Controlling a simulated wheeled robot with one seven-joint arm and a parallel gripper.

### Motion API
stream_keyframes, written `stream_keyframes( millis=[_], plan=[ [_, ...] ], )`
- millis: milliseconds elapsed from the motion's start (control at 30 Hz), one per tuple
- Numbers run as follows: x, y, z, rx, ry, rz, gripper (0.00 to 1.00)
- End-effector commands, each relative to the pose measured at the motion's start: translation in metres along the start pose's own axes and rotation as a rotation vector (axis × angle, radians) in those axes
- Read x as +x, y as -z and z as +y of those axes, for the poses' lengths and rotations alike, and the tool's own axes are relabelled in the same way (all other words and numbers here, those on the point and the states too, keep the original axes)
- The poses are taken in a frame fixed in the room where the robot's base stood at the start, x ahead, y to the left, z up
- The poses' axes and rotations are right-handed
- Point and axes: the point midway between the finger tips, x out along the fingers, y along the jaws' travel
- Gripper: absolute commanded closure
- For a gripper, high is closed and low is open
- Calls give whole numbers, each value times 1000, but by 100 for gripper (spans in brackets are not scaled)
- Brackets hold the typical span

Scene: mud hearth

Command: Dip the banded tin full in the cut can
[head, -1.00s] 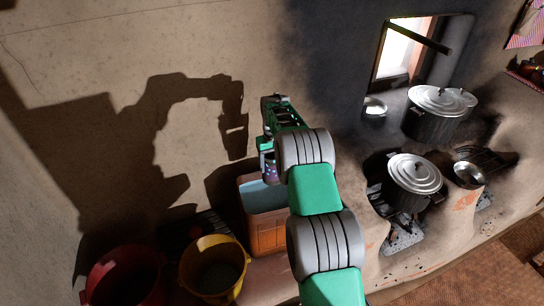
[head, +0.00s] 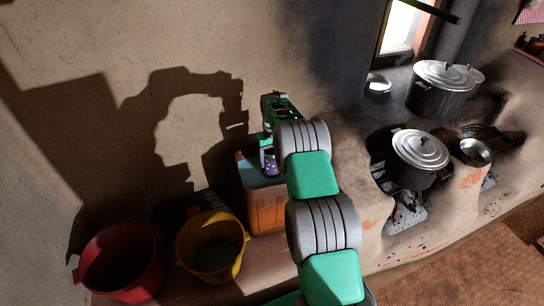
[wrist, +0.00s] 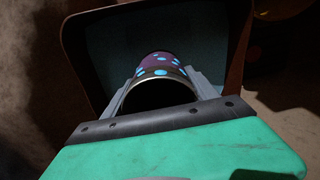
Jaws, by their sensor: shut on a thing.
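The banded tin (wrist: 160,62) is purple with light blue dots and a dark, open mouth facing the wrist camera. My gripper (wrist: 162,76) is shut on it, one finger on each side. In the head view the tin (head: 269,168) hangs below my gripper (head: 267,152) at the opening of the cut can. The cut can (head: 266,212) is a square orange container standing against the wall, with blue-grey inside. Its dark rim (wrist: 240,60) surrounds the tin in the wrist view. I cannot tell whether the tin touches the liquid. My arm hides the can's right part.
A red bucket (head: 122,262) and a yellow bucket (head: 211,246) stand left of the can. At the right, lidded pots (head: 420,150) (head: 443,88) and a small bowl (head: 476,152) sit on the mud hearth. The wall (head: 200,50) is close behind the can.

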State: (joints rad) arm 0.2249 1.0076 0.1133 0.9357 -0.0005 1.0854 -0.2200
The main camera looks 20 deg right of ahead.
Motion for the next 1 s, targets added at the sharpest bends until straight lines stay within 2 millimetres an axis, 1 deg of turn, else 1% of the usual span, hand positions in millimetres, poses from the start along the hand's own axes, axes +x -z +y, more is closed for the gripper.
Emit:
stream_keyframes(
  millis=[33,1000],
  plan=[
    [10,0,0,0,0,0,81],
    [123,0,0,0,0,1,81]
  ],
)
